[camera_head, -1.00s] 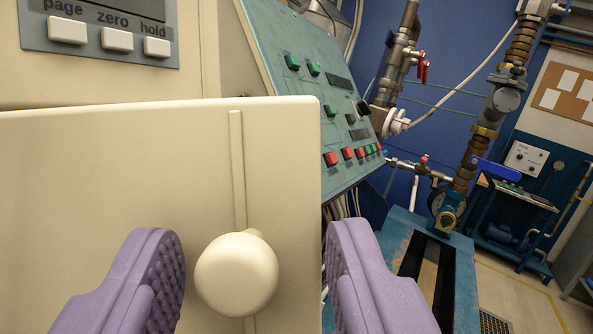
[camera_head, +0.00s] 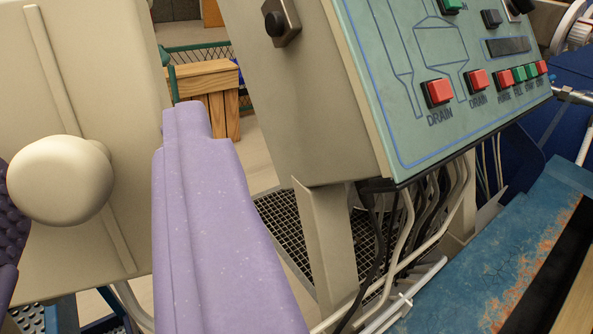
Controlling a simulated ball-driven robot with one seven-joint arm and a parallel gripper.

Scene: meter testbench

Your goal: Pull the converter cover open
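The converter cover (camera_head: 85,60), a flat cream panel with a vertical raised strip, fills the left of the view and looks tilted. Its round cream knob (camera_head: 60,180) sticks out toward me. My gripper (camera_head: 98,150) has purple fingers on either side of the knob. The left finger, cut off by the picture edge, is close beside the knob; I cannot tell whether it touches. The right finger stands clear of the knob, with a gap, and passes in front of the cover's right edge. The gripper is open. The cover's left part is out of view.
A green control panel (camera_head: 430,60) with red and green buttons stands close on the right, on a cream cabinet (camera_head: 285,110). Cables (camera_head: 420,225) hang beneath it. A worn blue bench (camera_head: 510,240) lies at lower right. A wooden crate-like object (camera_head: 205,85) and floor show behind.

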